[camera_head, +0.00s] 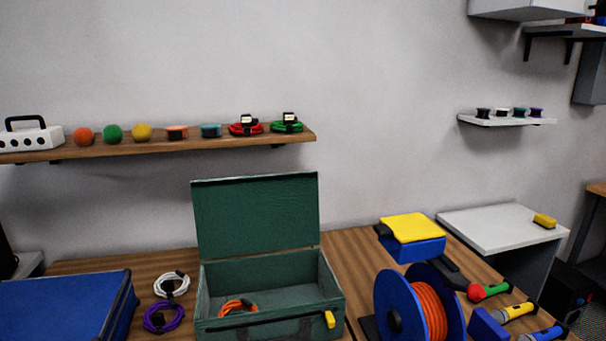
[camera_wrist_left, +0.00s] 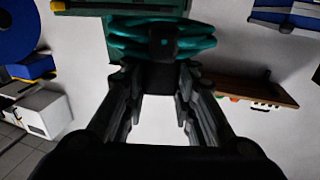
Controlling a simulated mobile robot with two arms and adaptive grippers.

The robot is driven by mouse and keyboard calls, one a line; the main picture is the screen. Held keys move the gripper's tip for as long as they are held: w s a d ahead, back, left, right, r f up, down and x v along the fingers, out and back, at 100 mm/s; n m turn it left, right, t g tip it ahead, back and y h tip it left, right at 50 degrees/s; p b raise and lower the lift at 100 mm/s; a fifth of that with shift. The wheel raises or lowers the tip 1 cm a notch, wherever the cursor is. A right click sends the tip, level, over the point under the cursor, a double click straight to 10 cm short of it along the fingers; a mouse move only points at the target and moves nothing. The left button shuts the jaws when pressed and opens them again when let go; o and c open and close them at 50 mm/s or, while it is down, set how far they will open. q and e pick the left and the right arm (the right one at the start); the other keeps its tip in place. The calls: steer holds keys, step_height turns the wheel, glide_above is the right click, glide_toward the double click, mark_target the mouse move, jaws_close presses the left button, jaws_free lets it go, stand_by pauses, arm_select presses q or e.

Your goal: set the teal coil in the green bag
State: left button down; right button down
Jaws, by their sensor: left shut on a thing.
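The teal coil (camera_wrist_left: 190,47) with its dark tie shows at the top middle of the left wrist view. My left gripper (camera_wrist_left: 158,70) is shut on it at the dark tie. The green bag (camera_head: 258,215) stands open on the table in the head view, lid raised at the back, with an orange coil (camera_head: 238,307) inside. Green material (camera_wrist_left: 120,6), likely the bag, shows behind the coil in the left wrist view. Neither gripper nor the held coil shows in the head view. My right gripper is in neither view.
A blue case (camera_head: 62,308), a white coil (camera_head: 171,285) and a purple coil (camera_head: 164,319) lie left of the bag. An orange cable reel (camera_head: 429,310), a yellow-topped blue box (camera_head: 411,229) and several microphones stand right. A loaded wall shelf (camera_head: 285,138) hangs above.

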arm_select(q)
step_height(320, 180, up, 3)
steer(key=s+d, duration=0.1)
steer(key=d, duration=0.1)
steer(key=a+f, duration=0.1)
steer(key=w+a+f, duration=0.1)
steer(key=a+f, duration=0.1)
steer(key=f, duration=0.1)
steer(key=shift+w+f, duration=0.1)
steer(key=shift+w, duration=0.25)
steer(key=w+a+f+n+y, duration=0.1)
steer(key=w+a+f, duration=0.2)
steer(key=a, duration=0.6)
steer(key=w+a+f+n+y, duration=0.1)
steer(key=w+a+f+y, duration=0.1)
steer(key=a, duration=0.8)
steer(key=shift+w+a+f, duration=0.25)
steer(key=shift+w+f, duration=0.35)
steer(key=shift+w, duration=0.15)
